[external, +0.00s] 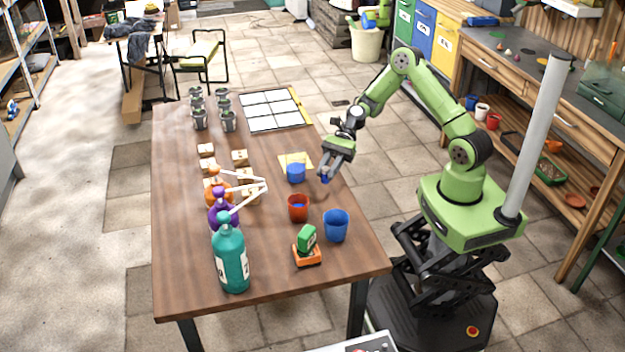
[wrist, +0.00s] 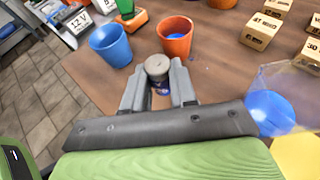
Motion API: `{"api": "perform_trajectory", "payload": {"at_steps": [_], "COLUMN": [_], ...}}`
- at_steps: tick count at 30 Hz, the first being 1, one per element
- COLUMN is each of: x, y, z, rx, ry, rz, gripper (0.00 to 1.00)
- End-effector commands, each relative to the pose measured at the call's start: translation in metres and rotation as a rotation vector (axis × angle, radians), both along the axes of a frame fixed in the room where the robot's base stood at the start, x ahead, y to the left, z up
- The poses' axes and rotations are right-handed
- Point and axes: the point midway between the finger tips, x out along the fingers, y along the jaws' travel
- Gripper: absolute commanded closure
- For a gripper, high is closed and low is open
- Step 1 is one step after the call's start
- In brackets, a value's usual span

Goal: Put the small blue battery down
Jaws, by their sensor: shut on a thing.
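My gripper (external: 325,174) is shut on a small blue battery (external: 325,180) over the right edge of the wooden table (external: 270,280). In the wrist view the battery (wrist: 157,68) shows its round grey top between the two fingers (wrist: 158,85), with a little blue below. It looks roughly upright; I cannot tell whether its lower end touches the table. A red-orange cup (external: 298,208) with something blue inside and a larger blue cup (external: 336,227) stand on the table, nearer the camera than my gripper.
A green block on an orange base (external: 307,253), bottles (external: 231,262) and labelled wooden blocks (external: 240,157) stand around. Table between gripper and cups looks clear.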

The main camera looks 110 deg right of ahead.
Motion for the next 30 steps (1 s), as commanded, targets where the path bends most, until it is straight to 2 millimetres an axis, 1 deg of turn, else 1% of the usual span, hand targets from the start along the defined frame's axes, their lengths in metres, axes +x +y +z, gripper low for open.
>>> {"api": "perform_trajectory", "payload": {"at_steps": [1,9,16,19,20,24,25,30], "x": [0.0,0.0,0.0,0.0,0.0,0.0,0.0,0.0], "y": [0.001,0.001,0.001,0.001,0.0,0.0,0.001,0.001], "z": [-0.018,-0.064,-0.063,-0.065,-0.066,-0.065,-0.065,-0.065], "rx": [0.004,0.002,-0.001,-0.001,-0.002,-0.002,-0.002,-0.001], "ry": [0.001,0.002,-0.001,-0.001,-0.001,-0.001,-0.001,-0.001], "rz": [0.0,0.0,-0.001,0.0,0.0,0.0,0.0,-0.001], "gripper": [1.0,1.0,1.0,1.0,0.72,0.51,0.48,0.48]}}
